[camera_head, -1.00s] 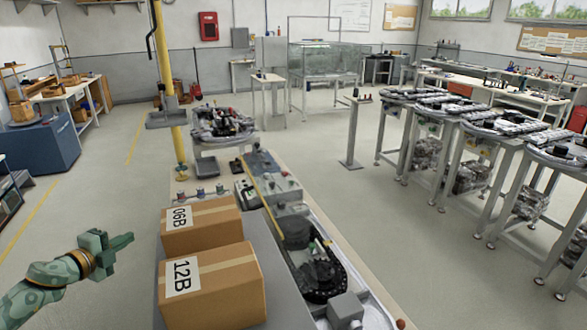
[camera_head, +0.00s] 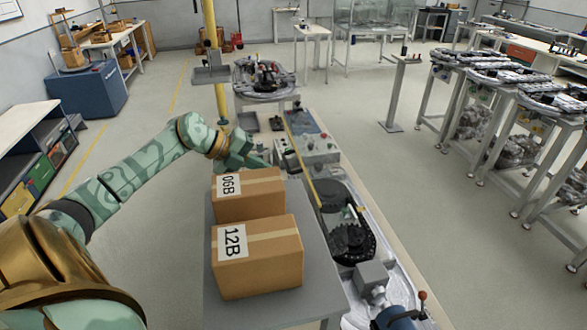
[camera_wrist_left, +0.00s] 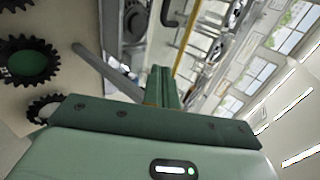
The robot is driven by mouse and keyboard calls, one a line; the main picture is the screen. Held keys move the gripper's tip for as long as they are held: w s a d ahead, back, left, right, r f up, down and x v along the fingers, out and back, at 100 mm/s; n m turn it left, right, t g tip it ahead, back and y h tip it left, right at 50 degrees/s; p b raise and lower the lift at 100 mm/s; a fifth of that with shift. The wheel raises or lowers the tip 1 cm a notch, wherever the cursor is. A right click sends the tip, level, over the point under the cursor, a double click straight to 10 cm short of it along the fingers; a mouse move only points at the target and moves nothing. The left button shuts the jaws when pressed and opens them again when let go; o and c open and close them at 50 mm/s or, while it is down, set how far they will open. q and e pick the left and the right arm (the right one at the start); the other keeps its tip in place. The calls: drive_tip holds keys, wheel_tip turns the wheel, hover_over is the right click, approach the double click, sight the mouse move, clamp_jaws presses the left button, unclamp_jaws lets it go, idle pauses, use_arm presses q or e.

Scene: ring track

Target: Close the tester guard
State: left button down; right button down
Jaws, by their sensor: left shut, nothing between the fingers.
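The grey tester box (camera_head: 318,148) with a red button stands on the bench beyond the cartons. A long thin yellow bar (camera_head: 303,160) slants along its left side; I cannot tell for sure whether it is the guard's edge. A yellow strip (camera_wrist_left: 186,45) also shows in the left wrist view, beyond the fingers. My green left gripper (camera_head: 258,160) is shut and empty, above the far end of carton 06B and left of the tester. Its closed fingers show in the left wrist view (camera_wrist_left: 163,88). My right gripper is out of view.
Carton 06B (camera_head: 255,199) and carton 12B (camera_head: 262,268) sit on a grey surface (camera_head: 325,285) below my left arm. A black toothed wheel (camera_head: 352,241) lies to their right. A yellow post (camera_head: 213,75) rises at the back.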

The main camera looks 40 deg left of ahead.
sight(305, 175)
use_arm(q)
drive_tip(key=shift+w+d+f+p, duration=0.2)
drive_tip(key=shift+w+d+f, duration=0.2)
drive_tip(key=shift+w+d, duration=0.55)
drive_tip(key=shift+w+d+f+p, duration=0.25)
drive_tip(key=shift+w+d+f, duration=0.15)
drive_tip(key=shift+w+d, duration=0.55)
drive_tip(key=shift+w+d+f+p, duration=0.2)
drive_tip(key=shift+w+d+f, duration=0.35)
drive_tip(key=shift+w, duration=0.65)
drive_tip(key=shift+d+r, duration=0.1)
drive_tip(key=shift+r, duration=0.05)
